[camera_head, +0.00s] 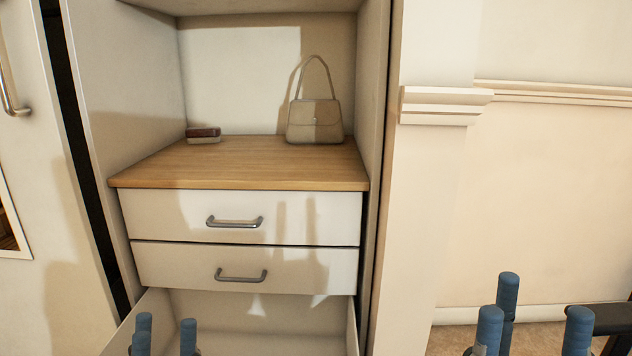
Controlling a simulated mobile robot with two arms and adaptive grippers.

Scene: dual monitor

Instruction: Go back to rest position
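My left gripper (160,333) shows at the bottom left as blue fingertips pointing up. They stand apart with nothing between them, in front of the open bottom drawer (255,312) in the picture. My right gripper (531,318) shows at the bottom right, also with blue fingertips pointing up, spread apart and empty. It appears in front of the wall and floor, right of the cabinet. The lower parts of both grippers are cut off by the picture's bottom edge.
The cabinet has a wooden shelf (240,165) bearing a beige handbag (315,122) and a small dark red and beige item (203,135). Below are an upper drawer (160,212) and a middle drawer (165,263), both shut. A white door (40,190) stands left, a pillar (425,200) right.

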